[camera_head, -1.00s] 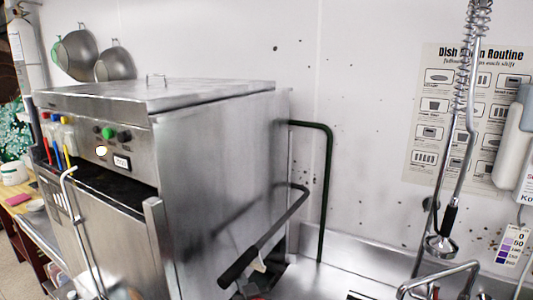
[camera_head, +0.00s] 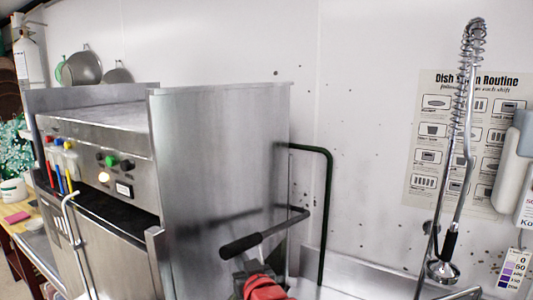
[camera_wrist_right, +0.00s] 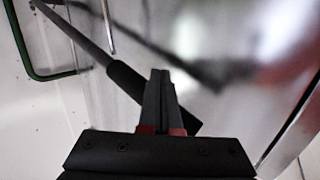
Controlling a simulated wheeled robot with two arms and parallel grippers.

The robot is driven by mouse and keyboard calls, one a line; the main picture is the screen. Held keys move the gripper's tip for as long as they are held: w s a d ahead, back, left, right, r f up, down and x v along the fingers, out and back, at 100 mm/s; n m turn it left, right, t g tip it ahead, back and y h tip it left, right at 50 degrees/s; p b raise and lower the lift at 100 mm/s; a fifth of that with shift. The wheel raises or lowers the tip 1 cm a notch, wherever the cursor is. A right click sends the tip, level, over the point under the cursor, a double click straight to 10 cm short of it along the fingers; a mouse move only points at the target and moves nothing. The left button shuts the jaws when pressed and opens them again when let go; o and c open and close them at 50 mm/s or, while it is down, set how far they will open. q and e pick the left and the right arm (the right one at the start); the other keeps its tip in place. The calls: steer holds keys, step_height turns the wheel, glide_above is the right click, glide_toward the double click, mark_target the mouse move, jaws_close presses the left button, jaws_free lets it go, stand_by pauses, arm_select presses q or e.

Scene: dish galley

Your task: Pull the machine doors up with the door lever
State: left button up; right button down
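The door lever (camera_head: 290,222) is a grey bar with a black grip (camera_head: 241,245) at the right side of the steel dish machine (camera_head: 112,127). The machine's side panel (camera_head: 220,150) stands above its top, as a raised door does. My right gripper (camera_head: 262,283), with red parts, is just below the grip. In the right wrist view its dark fingers (camera_wrist_right: 161,85) are close together and cross in front of the lever's grip (camera_wrist_right: 125,78). They look shut, with the grip against them rather than clearly between them. My left gripper is not in view.
A green pipe (camera_head: 325,215) runs down the wall behind the lever. A spray hose (camera_head: 447,240) hangs over the sink area at the right. Pans (camera_head: 84,68) hang on the wall behind the machine. A counter (camera_head: 40,250) is at the far left.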

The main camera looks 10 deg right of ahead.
steer(key=w+d+r+b, duration=0.1)
steer(key=w+d+r, duration=0.15)
steer(key=r, duration=0.65)
steer(key=w+d+r+b, duration=0.15)
steer(key=w+r, duration=0.25)
steer(key=r, duration=0.5)
steer(key=s+d+f+b, duration=0.2)
steer(key=s+d+b, duration=0.1)
steer(key=s, duration=0.6)
steer(key=shift+s+d, duration=0.3)
steer(key=shift+d, duration=0.1)
steer(key=shift+w, duration=0.1)
stand_by(0.4)
